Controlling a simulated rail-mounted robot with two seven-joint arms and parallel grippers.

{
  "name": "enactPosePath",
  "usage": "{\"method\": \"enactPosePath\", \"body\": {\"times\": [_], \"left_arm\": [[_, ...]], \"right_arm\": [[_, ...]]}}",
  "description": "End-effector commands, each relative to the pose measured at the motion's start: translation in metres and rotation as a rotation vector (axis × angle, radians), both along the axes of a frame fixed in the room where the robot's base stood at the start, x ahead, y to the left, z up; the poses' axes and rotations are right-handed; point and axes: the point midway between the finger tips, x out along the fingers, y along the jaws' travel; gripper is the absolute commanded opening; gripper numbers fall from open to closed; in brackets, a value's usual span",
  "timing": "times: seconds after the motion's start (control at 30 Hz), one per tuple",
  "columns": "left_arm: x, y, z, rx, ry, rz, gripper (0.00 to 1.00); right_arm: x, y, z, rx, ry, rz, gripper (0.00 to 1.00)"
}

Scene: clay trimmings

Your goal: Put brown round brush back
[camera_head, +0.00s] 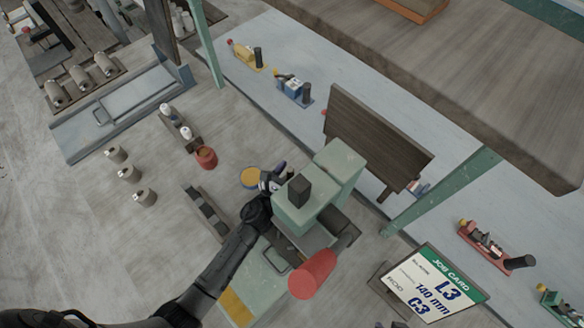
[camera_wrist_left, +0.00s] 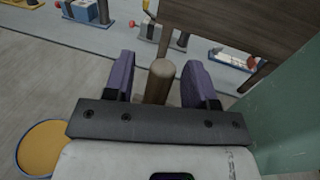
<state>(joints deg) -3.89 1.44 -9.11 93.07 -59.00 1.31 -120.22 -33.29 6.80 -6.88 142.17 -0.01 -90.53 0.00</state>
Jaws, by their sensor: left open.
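My left gripper (camera_head: 275,178) is beside the green machine, partly hidden by it in the head view. In the left wrist view, its two purple fingers (camera_wrist_left: 160,62) stand open on either side of an upright brown, rounded wooden cylinder (camera_wrist_left: 157,84), with a visible gap to each finger. It looks like the handle of the brown round brush, but its lower part is hidden behind the gripper body, so I cannot tell for sure. I cannot make the brush out in the head view. My right gripper is not in view.
The green machine (camera_head: 345,165) with a red cylinder (camera_head: 313,274) stands close by. A blue-rimmed yellow disc (camera_head: 251,177) and a red pot (camera_head: 206,157) are near. A dark wooden board (camera_head: 375,140) stands behind. Planes, including a blue one (camera_head: 293,90), lie on the pale strip.

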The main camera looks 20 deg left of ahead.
Motion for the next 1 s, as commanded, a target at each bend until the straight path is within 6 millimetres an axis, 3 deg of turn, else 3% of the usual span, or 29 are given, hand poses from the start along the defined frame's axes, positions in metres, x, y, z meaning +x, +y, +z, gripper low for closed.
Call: {"method": "enactPosePath", "body": {"times": [0.2,0.5,0.7,1.0], "left_arm": [[-0.044,0.008,-0.002,0.001,0.003,-0.001,0.51],[-0.089,0.016,-0.002,-0.001,0.002,0.0,0.51],[-0.103,0.019,-0.001,0.0,0.001,0.0,0.51],[-0.106,0.019,0.0,0.0,0.001,0.0,0.51]], "right_arm": [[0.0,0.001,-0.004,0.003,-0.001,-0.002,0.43],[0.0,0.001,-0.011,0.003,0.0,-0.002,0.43],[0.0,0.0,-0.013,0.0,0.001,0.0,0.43],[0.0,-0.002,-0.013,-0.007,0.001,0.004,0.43]]}}
